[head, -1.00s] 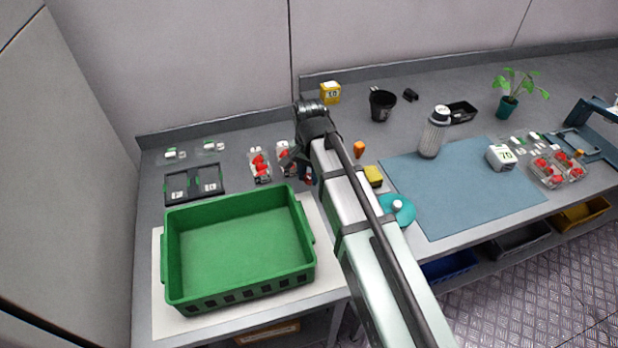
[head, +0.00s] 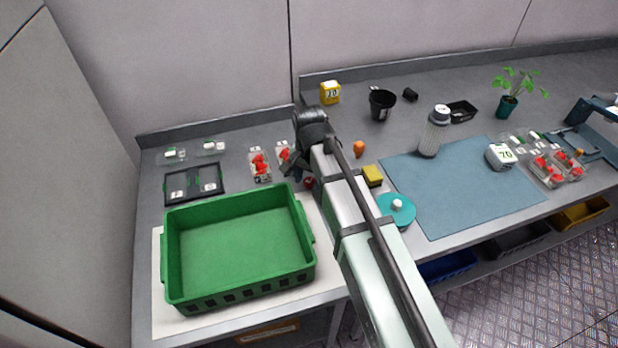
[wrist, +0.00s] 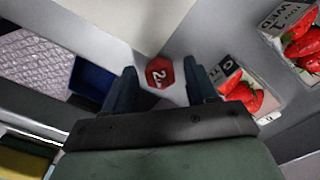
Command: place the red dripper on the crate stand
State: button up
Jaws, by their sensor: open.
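The red dripper (wrist: 160,72) is a small red, many-sided piece with a white "2" on top. It lies on the grey bench; in the head view it shows as a dark red spot (head: 309,183) just right of the green crate's far right corner. My gripper (wrist: 160,80) is open, with one dark finger on each side of the dripper in the wrist view. I cannot tell whether the fingers touch it. The crate stand looks to be the pale flat board (head: 161,322) under the green crate; its pale corner also shows in the wrist view (wrist: 140,18).
The green crate (head: 307,268) covers most of the board, leaving narrow pale strips. Strawberry punnets (head: 259,166) stand just behind the dripper. A yellow block (head: 373,176), an orange piece (head: 359,149) and a teal disc (head: 397,222) lie to the right.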

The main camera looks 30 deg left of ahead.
aim_at(309, 181)
jog(key=shift+r, duration=0.15)
notch_tip(309, 181, up, 12)
dwell(0.7)
